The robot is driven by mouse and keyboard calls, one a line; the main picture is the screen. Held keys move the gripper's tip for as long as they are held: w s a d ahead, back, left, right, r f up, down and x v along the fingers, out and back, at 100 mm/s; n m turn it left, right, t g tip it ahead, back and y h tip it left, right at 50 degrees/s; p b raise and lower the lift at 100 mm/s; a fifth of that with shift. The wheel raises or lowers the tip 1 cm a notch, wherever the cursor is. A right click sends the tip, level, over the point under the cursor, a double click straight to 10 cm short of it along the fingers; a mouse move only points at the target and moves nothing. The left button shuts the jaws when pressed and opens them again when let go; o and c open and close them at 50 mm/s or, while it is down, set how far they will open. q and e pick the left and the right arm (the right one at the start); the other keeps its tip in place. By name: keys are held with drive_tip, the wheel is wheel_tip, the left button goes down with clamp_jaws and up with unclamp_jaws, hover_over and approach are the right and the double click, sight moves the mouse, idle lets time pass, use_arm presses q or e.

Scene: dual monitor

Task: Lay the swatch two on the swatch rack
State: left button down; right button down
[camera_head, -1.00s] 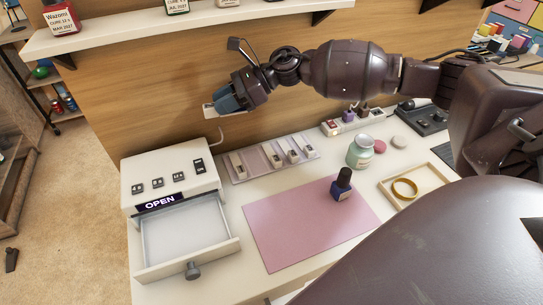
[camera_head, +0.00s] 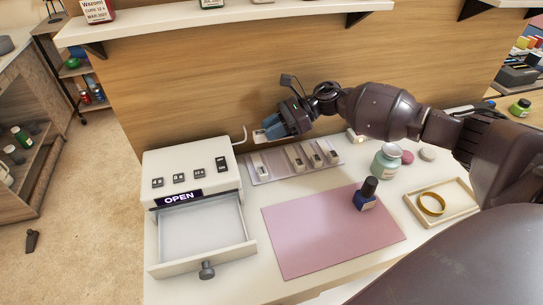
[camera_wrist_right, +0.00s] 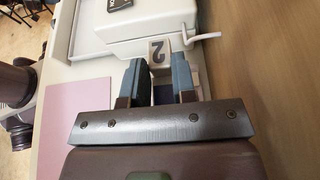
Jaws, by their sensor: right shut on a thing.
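Swatch two (camera_wrist_right: 158,52), a pale piece marked "2", shows between the fingers of my right gripper (camera_wrist_right: 158,78) in the right wrist view. In the head view my right gripper (camera_head: 268,130) is shut on it, and a pale end of the swatch (camera_head: 258,136) shows past the fingers. The swatch rack (camera_head: 278,165) is a pale tray at the back of the desk with several swatches standing in it. The gripper is above and behind the rack's left end, with the swatch apart from it. My left gripper is not in view.
A white machine (camera_head: 190,165) reading "OPEN" stands left of the rack, its drawer (camera_head: 203,232) pulled out and empty. A pink mat (camera_head: 315,235) with a dark blue bottle (camera_head: 366,197) lies in front. A green jar (camera_head: 386,162) stands right. A wooden wall rises behind.

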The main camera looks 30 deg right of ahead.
hover_over(272, 165)
wheel_tip(272, 165, down, 6)
drive_tip(key=shift+w+r+b, duration=0.1)
drive_tip(key=shift+r+b, duration=0.1)
drive_tip(key=shift+b, duration=0.2)
drive_tip(key=shift+f+b, duration=0.4)
drive_tip(key=shift+f, duration=1.9)
drive_tip(key=shift+r, duration=0.1)
drive_tip(key=c, duration=0.9)
unclamp_jaws()
drive_tip(key=shift+d+r, duration=0.15)
drive_tip(key=shift+d, duration=0.15)
drive_tip(key=v, duration=1.1)
drive_tip(key=shift+s+d, duration=0.15)
drive_tip(key=shift+s, duration=0.1)
